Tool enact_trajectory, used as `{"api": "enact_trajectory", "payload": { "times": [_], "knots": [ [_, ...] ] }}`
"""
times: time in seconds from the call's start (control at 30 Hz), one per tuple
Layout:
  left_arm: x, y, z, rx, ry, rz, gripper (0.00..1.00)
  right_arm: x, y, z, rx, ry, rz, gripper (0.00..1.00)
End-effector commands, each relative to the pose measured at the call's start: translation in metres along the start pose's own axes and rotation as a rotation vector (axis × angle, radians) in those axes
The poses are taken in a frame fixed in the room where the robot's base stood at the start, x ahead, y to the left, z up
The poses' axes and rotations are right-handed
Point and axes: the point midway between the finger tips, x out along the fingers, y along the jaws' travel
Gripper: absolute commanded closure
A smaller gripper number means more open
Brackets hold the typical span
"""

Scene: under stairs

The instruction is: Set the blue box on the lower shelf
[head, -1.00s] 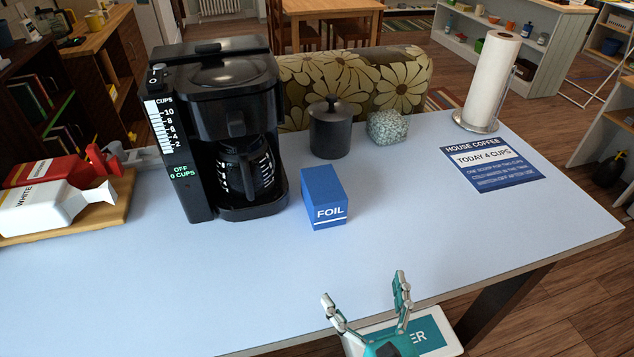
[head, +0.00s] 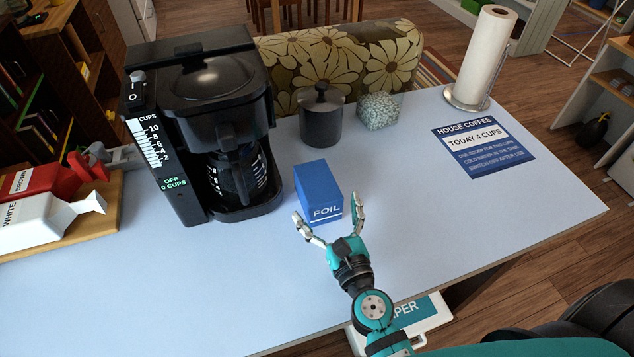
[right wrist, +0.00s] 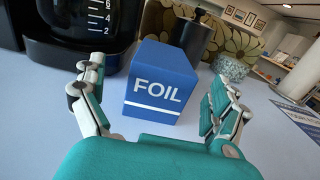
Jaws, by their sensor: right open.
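The blue box (head: 319,190), marked FOIL, stands upright on the light blue tabletop in front of the coffee maker's right side. My right gripper (head: 328,215) is open at the near side of the box, its fingers spread to either side of the box's front. In the right wrist view the box (right wrist: 160,85) stands between and just beyond the open fingertips (right wrist: 158,88), with gaps on both sides. My left gripper is not in view. I cannot make out which shelf is the lower shelf.
A black coffee maker (head: 200,120) stands left of the box. A black canister (head: 321,118) and a speckled stone-like block (head: 379,110) stand behind it. A paper towel roll (head: 483,58) and a coffee sign (head: 484,150) are at the right. The table's front is clear.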

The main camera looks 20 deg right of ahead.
Motion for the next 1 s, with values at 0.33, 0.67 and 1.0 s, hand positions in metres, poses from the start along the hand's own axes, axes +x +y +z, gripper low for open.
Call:
{"api": "enact_trajectory", "payload": {
  "times": [0.33,0.67,1.0],
  "knots": [
    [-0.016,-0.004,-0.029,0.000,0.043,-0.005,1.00,0.033,-0.003,0.004,-0.001,-0.001,0.000,0.01],
    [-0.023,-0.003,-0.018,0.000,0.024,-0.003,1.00,0.065,-0.005,0.000,0.000,0.001,-0.001,0.01],
    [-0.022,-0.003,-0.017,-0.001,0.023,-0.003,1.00,0.064,-0.005,0.000,0.000,0.001,-0.001,0.22]
  ]
}}
